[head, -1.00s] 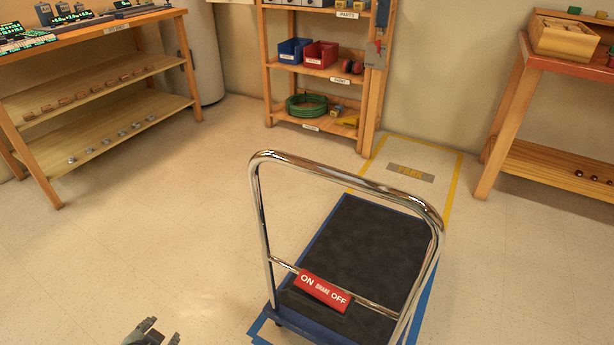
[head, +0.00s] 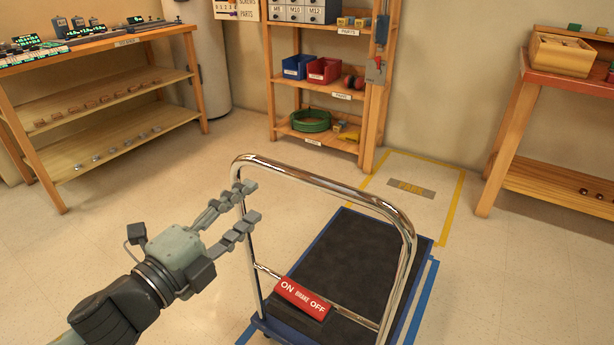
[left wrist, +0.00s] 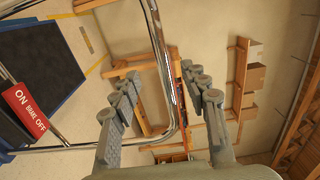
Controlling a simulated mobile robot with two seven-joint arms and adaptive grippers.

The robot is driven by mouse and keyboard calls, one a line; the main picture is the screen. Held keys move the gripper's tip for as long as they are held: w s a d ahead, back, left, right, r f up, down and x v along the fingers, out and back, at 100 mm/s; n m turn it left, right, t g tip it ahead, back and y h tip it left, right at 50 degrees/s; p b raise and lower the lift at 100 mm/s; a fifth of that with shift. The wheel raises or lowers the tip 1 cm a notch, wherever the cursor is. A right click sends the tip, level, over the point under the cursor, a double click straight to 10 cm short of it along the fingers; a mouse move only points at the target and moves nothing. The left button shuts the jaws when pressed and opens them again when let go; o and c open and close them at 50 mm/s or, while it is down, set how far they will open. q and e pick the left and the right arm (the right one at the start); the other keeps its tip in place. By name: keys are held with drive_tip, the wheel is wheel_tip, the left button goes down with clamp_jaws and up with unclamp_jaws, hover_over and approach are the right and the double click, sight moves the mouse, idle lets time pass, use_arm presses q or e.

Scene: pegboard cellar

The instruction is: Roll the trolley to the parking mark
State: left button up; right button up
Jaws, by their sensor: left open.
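The trolley has a black deck with a blue rim (head: 420,262) and a chrome push handle (head: 330,182). A red panel reading ON BRAKE OFF (head: 302,297) sits low at the handle end; it also shows in the left wrist view (left wrist: 32,113). The parking mark (head: 462,200) is a yellow floor outline with a grey PARK plate (head: 410,188), just beyond the trolley's far end. My left gripper (head: 252,202) is open at the handle's left upright. In the left wrist view, chrome tube (left wrist: 168,80) shows between its fingers; I cannot tell whether they touch. My right gripper is out of view.
Blue tape (head: 424,300) marks the floor around the trolley. A wooden shelf (head: 300,137) stands behind and left of the parking mark, and a red-topped bench (head: 515,110) stands to its right. A long shelved bench (head: 100,145) is at left. Floor left of the trolley is clear.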

sight(283, 176)
use_arm(q)
drive_tip(key=x, duration=0.2)
drive_tip(key=p+x, duration=0.1)
drive_tip(key=x, duration=0.4)
drive_tip(key=shift+r+p, duration=0.3)
drive_tip(key=shift+p, duration=0.1)
drive_tip(key=x, duration=0.5)
drive_tip(key=shift+w+d+f+p, duration=0.1)
drive_tip(key=shift+f+p, duration=0.2)
drive_tip(key=shift+p, duration=0.05)
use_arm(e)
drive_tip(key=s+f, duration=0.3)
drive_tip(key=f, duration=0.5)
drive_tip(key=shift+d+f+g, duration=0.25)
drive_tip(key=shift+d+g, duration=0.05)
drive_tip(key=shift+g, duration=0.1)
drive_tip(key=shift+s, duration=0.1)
use_arm(q)
clamp_jaws()
drive_tip(key=shift+f, duration=0.1)
